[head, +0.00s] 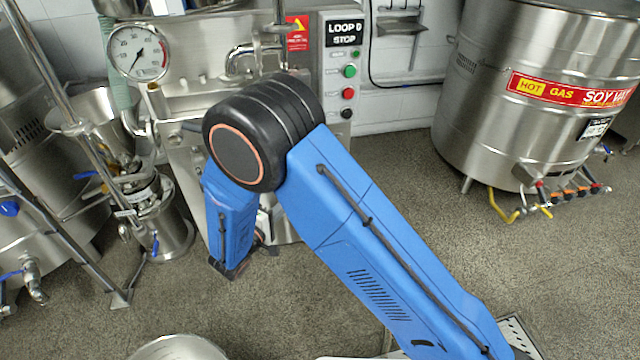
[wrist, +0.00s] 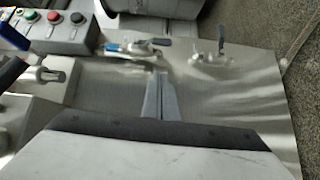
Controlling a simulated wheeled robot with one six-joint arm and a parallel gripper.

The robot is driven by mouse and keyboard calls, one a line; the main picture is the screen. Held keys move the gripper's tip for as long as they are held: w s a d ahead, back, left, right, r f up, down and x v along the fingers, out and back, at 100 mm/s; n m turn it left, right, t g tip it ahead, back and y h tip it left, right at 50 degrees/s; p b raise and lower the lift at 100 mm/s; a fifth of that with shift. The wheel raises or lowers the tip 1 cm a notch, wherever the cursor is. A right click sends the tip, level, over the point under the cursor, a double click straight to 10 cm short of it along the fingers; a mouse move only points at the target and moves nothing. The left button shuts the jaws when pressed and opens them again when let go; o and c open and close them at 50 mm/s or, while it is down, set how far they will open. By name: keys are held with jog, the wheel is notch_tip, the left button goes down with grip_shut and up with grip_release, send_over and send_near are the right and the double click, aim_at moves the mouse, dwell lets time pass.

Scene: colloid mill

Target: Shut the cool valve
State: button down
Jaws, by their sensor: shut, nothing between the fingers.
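Two small valves sit on a steel panel in the wrist view. The left valve (wrist: 140,50) has a blue part at its left and a dark lever pointing right. The right valve (wrist: 212,58) has a dark blue lever standing up in the picture. No label is readable on either, so I cannot tell which is the cool valve. My gripper (wrist: 160,76) is shut and empty, its fingers just below the left valve in the picture. Whether they touch the panel is unclear. In the head view my arm hides the gripper and the panel's valves.
A button box (wrist: 67,28) is at the wrist view's upper left. The head view shows a pressure gauge (head: 139,52), a panel marked LOOP D STOP (head: 344,70), a large steel vat (head: 520,110) at right and pipework at left. Floor (head: 400,190) is clear between.

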dwell(0.3)
jog(key=s+d+x, duration=0.1)
jog(key=d+x, duration=0.1)
jog(key=x, duration=1)
jog(key=shift+w+d, duration=0.2)
jog(key=shift+d, duration=0.2)
